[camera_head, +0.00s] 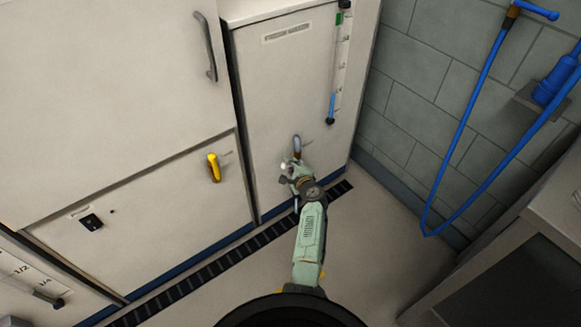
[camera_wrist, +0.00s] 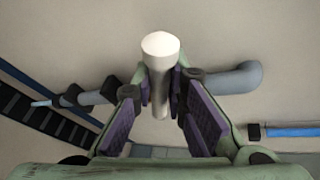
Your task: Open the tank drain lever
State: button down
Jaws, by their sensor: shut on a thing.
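The drain lever (camera_wrist: 160,55) is a pale handle with a white rounded tip. It sticks out from a grey drain pipe (camera_wrist: 240,78) in the wrist view. My gripper (camera_wrist: 161,92) has its two purple-padded fingers on either side of the lever and is shut on it. In the head view my gripper (camera_head: 291,172) is at the lower front of the tall white tank cabinet (camera_head: 275,100), just below the grey bend of the pipe (camera_head: 297,144). There the gripper mostly hides the lever and the pipe's middle.
A level gauge (camera_head: 340,70) with a blue lower part is on the cabinet front. A yellow handle (camera_head: 214,168) is on the panel to the left. A dark floor grating (camera_head: 200,270) runs along the cabinets. A blue hose (camera_head: 455,145) hangs at the right wall.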

jog(key=shift+w+d+r+m+g+y+p, duration=0.25)
jog(key=shift+r+m+g+y+p, duration=0.15)
jog(key=shift+r+m+g+p, duration=0.25)
jog(key=shift+f, duration=0.15)
jog(key=c, duration=1.6)
grip_release()
